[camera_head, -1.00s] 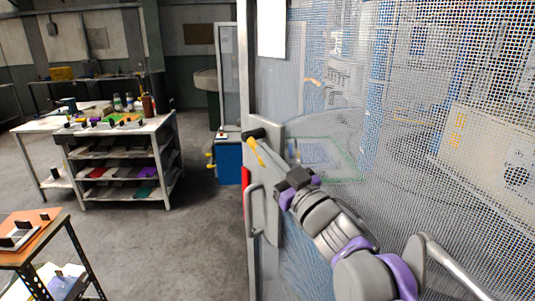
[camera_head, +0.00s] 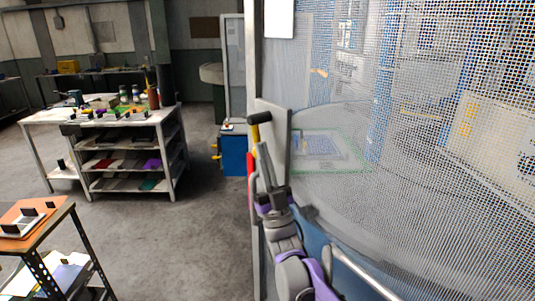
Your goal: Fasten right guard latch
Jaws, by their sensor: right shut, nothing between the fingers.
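The right guard latch shows at the edge of the mesh guard (camera_head: 420,150) as a black knob (camera_head: 260,118) with a yellow lever (camera_head: 255,136) below it. My right gripper (camera_head: 262,150) is shut and empty, pointing up just below the knob. Its fingers overlap the lower part of the lever in the picture; I cannot tell whether they touch. The plate behind the latch is partly hidden by the gripper. My left gripper is not in view.
A red strip (camera_head: 250,167) and a door handle (camera_head: 253,205) are close left of my right gripper. A blue cabinet (camera_head: 234,160) stands behind. A shelved workbench (camera_head: 130,165) and an orange-topped cart (camera_head: 28,222) are at left, with open floor between.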

